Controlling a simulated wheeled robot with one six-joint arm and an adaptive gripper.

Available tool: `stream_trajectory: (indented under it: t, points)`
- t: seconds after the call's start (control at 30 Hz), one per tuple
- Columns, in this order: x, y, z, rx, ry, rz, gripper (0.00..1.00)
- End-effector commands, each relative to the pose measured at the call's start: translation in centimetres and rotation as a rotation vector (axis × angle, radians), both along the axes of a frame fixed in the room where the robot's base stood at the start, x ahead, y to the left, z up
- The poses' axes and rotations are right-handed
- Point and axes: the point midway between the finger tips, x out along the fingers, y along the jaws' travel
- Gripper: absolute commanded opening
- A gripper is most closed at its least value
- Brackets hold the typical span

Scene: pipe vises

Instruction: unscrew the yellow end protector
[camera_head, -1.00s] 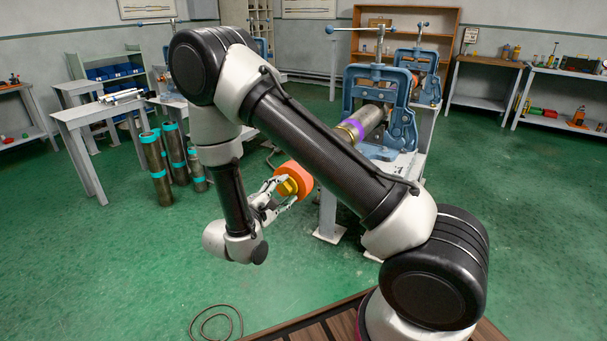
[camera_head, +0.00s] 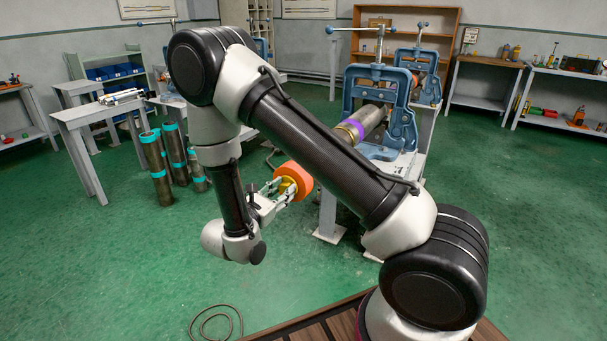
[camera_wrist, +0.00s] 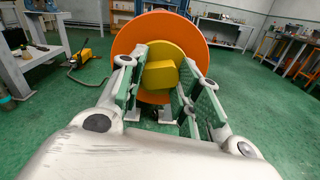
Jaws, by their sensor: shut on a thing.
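The end protector is an orange disc (camera_head: 301,175) with a yellow disc and a yellow block (camera_wrist: 160,75) at its centre. My gripper (camera_head: 281,189) is shut on the yellow block, one finger on each side, as the wrist view shows. A pipe (camera_head: 371,117) with a purple band (camera_head: 353,128) lies clamped in a blue vise (camera_head: 400,92). Its near end, brass-coloured, shows beside my arm. The protector appears apart from this end, lower and to the left; my arm hides part of the space between. The wrist view hides the pipe behind the orange disc.
Several upright pipes with teal bands (camera_head: 157,167) stand on the floor at left, beside a grey table (camera_head: 72,116). A hose (camera_head: 214,320) lies on the floor in front. Shelves and a workbench (camera_head: 485,62) line the back.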

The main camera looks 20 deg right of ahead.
Motion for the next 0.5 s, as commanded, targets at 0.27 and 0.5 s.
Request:
stream_trajectory:
  t: [0.27,0.5]
  points:
    - [-0.02,0.01,-0.02,-0.156,0.215,0.0,0.0]
    - [-0.03,0.01,-0.02,-0.158,0.218,0.0,0.0]
